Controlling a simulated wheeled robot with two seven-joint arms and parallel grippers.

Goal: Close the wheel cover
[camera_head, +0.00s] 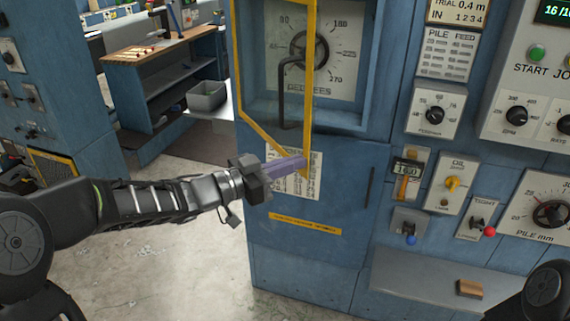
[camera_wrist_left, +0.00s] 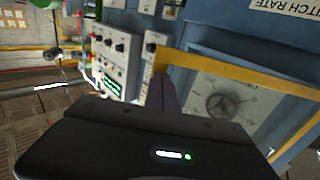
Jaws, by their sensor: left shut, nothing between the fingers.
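The wheel cover (camera_head: 311,70) is a yellow-edged frame standing swung out from the recess. Its lower edge slants toward me, and the dial shows through it. The handwheel (camera_head: 308,46) with its black crank sits on a degree plate inside the blue recess. My left gripper (camera_head: 303,163) has purple fingers, shut and empty, at the cover's lower front corner. Whether they touch the frame I cannot tell. In the left wrist view, the yellow frame (camera_wrist_left: 240,72) crosses beside the fingers (camera_wrist_left: 168,95), with the handwheel (camera_wrist_left: 224,103) beyond. My right gripper is out of view.
Right of the recess, the blue panel carries knobs, a toggle with a red ball (camera_head: 489,231), and a pile gauge (camera_head: 550,213). A small wooden block (camera_head: 469,288) lies on the ledge below. A workbench (camera_head: 160,55) and grey bin (camera_head: 207,96) stand behind left.

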